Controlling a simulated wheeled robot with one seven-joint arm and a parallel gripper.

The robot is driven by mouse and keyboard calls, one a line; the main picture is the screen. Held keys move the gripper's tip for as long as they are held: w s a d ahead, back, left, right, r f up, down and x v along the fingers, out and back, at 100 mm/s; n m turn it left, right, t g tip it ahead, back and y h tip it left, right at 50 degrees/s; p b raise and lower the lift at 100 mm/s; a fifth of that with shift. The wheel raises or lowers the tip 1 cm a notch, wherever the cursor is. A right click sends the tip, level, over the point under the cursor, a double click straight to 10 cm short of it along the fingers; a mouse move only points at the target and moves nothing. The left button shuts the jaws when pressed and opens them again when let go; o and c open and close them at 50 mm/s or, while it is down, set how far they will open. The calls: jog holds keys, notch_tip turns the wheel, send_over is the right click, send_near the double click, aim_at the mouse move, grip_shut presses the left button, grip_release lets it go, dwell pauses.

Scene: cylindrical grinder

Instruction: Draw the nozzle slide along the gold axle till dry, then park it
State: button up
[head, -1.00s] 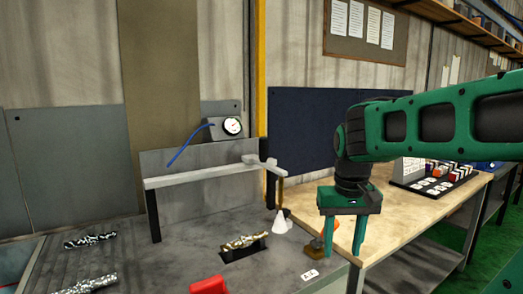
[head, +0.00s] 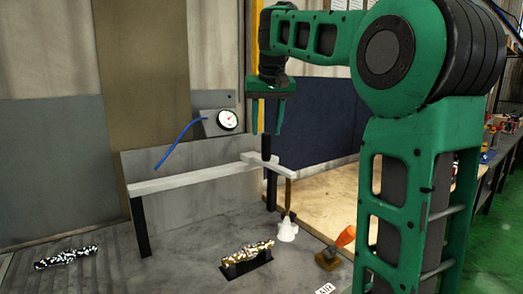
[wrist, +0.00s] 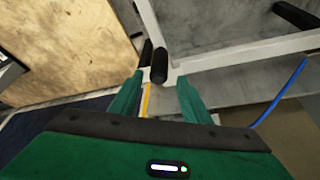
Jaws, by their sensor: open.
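The nozzle slide (head: 267,164) sits at the right end of a pale rail (head: 195,178), with a black upright knob (head: 266,146) on top. A white nozzle (head: 288,231) hangs below it on a brass tube. The gold axle (head: 247,251), gold and white speckled, lies in a black cradle left of the nozzle. My gripper (head: 267,132) is open and empty, pointing down, in line with the knob. In the wrist view the knob (wrist: 160,66) shows beyond and between the fingertips. Contact cannot be told.
A silver speckled axle (head: 67,256) lies at the left of the grey bench. An orange-tipped piece (head: 345,236) stands right of the nozzle. A gauge (head: 227,120) with a blue hose (head: 182,142) is behind the rail. A wooden table (head: 325,190) is at right.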

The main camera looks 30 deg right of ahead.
aim_at(265, 148)
jog(key=x, duration=0.8)
jog(key=shift+d+f, duration=0.15)
jog(key=shift+f, duration=0.15)
grip_shut()
